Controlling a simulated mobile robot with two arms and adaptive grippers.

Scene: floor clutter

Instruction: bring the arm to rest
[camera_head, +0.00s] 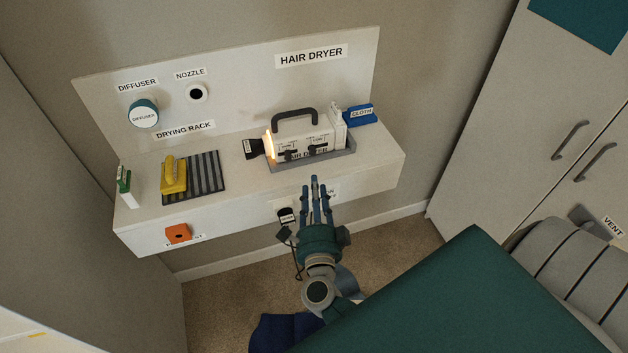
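My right gripper (315,186) is in front of the white wall shelf, pointing at its front edge, below the hair dryer's tray. Its slim fingers are extended and a little apart, with nothing seen between them. My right arm comes up from the bottom middle. My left gripper is not in view. The white hair dryer (318,143) with a dark handle sits in a grey tray (310,161) on the shelf. An orange glow shows at its left end.
A plug (286,215) with a dark cord is beside my gripper. Cabinet doors (530,120) stand at right. Carpet (225,300) shows below.

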